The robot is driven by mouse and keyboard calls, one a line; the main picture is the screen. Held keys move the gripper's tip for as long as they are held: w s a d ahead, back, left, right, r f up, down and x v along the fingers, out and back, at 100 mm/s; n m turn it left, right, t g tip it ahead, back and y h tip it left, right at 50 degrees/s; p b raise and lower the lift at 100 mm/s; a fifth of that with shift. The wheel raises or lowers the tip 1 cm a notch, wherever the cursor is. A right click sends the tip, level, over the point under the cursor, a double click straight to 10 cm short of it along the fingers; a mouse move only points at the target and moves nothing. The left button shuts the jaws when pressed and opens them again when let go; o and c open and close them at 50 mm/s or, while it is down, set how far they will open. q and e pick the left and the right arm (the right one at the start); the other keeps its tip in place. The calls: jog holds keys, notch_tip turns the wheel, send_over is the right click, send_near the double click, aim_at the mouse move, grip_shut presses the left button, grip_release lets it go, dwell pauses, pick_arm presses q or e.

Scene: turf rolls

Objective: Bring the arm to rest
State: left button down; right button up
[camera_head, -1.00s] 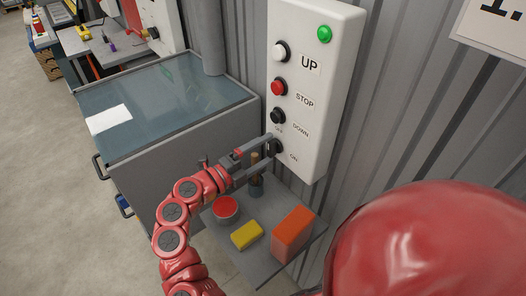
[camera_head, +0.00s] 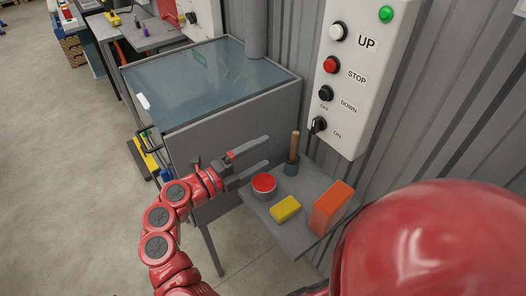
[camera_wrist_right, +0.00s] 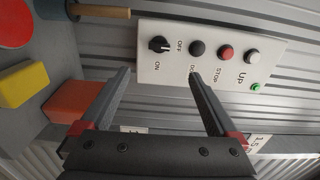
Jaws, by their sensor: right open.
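My right gripper (camera_head: 264,160) is open and empty in the head view, above the small grey shelf and apart from the control panel (camera_head: 362,75). Its two fingers also show in the wrist view (camera_wrist_right: 158,76), spread with nothing between them. The panel carries a black rotary knob (camera_head: 318,125) between OFF and ON labels, and it also shows in the wrist view (camera_wrist_right: 159,46). My left gripper is not in view.
The shelf (camera_head: 285,236) below the gripper holds a red-topped tin (camera_head: 264,186), a yellow block (camera_head: 285,208), an orange block (camera_head: 331,207) and a wooden handle in a dark cup (camera_head: 292,163). A glass-topped grey cabinet (camera_head: 235,125) stands left. Open floor (camera_head: 65,170) lies beyond.

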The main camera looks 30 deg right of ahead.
jog(key=shift+a, duration=0.25)
jog(key=shift+a, duration=0.1)
